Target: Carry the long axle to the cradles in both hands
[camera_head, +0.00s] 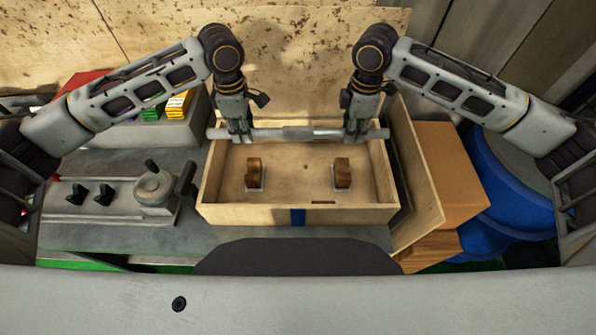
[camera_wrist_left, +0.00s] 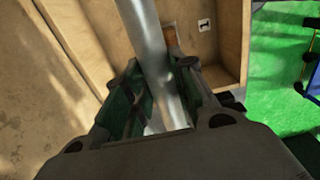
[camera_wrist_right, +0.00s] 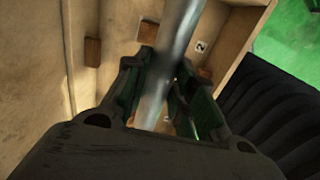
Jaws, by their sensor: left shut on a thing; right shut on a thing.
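The long axle (camera_head: 298,132) is a grey metal bar with a thicker middle, held level across the back of an open wooden box (camera_head: 245,215). My left gripper (camera_head: 241,134) is shut on it left of the middle; the left wrist view shows the axle (camera_wrist_left: 150,50) between the fingers (camera_wrist_left: 160,105). My right gripper (camera_head: 355,132) is shut on it right of the middle; the axle also shows in the right wrist view (camera_wrist_right: 172,55) between the fingers (camera_wrist_right: 160,95). Two brown cradles, left (camera_head: 254,173) and right (camera_head: 342,173), stand on the box floor, in front of and apart from the axle.
The box's lid panel (camera_head: 418,175) stands open at the right. A grey machine part with a round knob (camera_head: 154,184) lies left of the box. Yellow and green small boxes (camera_head: 178,104) sit behind it. A cardboard box (camera_head: 450,175) and blue drum (camera_head: 510,185) stand at right.

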